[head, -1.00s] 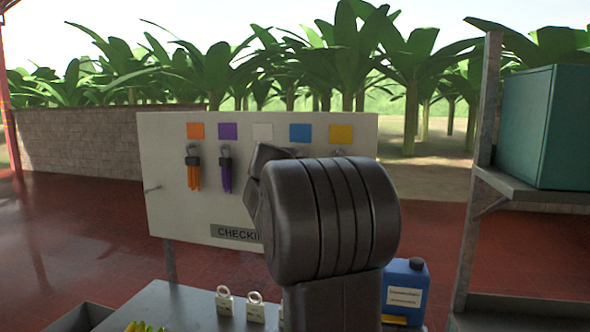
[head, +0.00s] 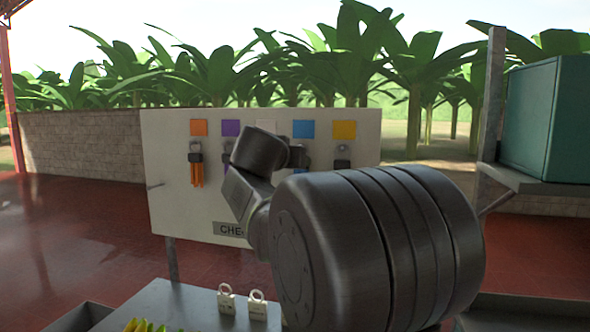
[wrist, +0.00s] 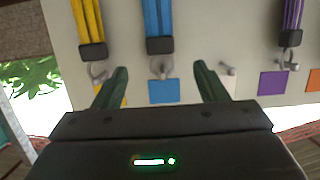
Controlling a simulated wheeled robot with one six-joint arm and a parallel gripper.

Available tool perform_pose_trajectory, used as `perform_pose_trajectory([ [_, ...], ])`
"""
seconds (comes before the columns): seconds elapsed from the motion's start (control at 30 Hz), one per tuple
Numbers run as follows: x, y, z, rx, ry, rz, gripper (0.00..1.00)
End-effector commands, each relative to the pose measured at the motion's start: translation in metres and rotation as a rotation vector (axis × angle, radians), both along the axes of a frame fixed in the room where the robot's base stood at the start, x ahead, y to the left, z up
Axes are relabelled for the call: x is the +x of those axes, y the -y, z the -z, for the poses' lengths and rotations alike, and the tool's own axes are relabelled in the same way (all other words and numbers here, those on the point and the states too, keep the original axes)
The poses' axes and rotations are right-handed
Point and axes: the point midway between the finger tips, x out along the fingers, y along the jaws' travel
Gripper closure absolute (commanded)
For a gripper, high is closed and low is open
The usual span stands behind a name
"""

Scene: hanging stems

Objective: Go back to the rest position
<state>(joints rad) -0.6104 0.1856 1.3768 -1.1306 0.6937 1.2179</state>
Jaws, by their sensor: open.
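My gripper (wrist: 162,78) is open and empty in the wrist view, its two dark green fingers apart in front of the board. The wrist view shows the board upside down. A blue bundle (wrist: 158,17) and a yellow bundle (wrist: 87,18) hang from hooks there, in black clips. A purple bundle (wrist: 293,14) hangs farther right. The hook (wrist: 227,70) between blue and purple is bare. In the head view, my dark arm covers much of the board (head: 180,218) and hides the gripper. An orange bundle (head: 197,171) hangs at its left.
A grey table (head: 185,300) stands below the board with two ring-topped tags (head: 227,302) and yellow-green fruit (head: 145,325) at its front. A shelf with a teal box (head: 545,118) stands at the right. Open red floor (head: 70,235) lies to the left.

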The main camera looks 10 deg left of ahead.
Motion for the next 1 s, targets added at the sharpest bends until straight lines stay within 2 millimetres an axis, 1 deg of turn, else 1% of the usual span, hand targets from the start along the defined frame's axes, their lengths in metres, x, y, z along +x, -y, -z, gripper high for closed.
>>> perform_pose_trajectory([
  [0.03, -0.011, -0.001, -0.002, 0.002, 0.003, -0.003, 0.34],
  [0.2, -0.036, -0.002, -0.009, 0.001, 0.001, -0.002, 0.34],
  [0.3, -0.045, -0.002, -0.012, 0.001, 0.001, -0.001, 0.34],
  [0.4, -0.049, -0.002, -0.013, 0.000, -0.001, 0.000, 0.34],
  [0.77, -0.049, -0.002, -0.014, 0.000, -0.001, 0.001, 0.34],
  [0.87, -0.043, -0.001, -0.013, -0.001, -0.001, 0.003, 0.34],
  [1.0, -0.024, 0.000, -0.008, -0.001, -0.003, 0.005, 0.34],
])
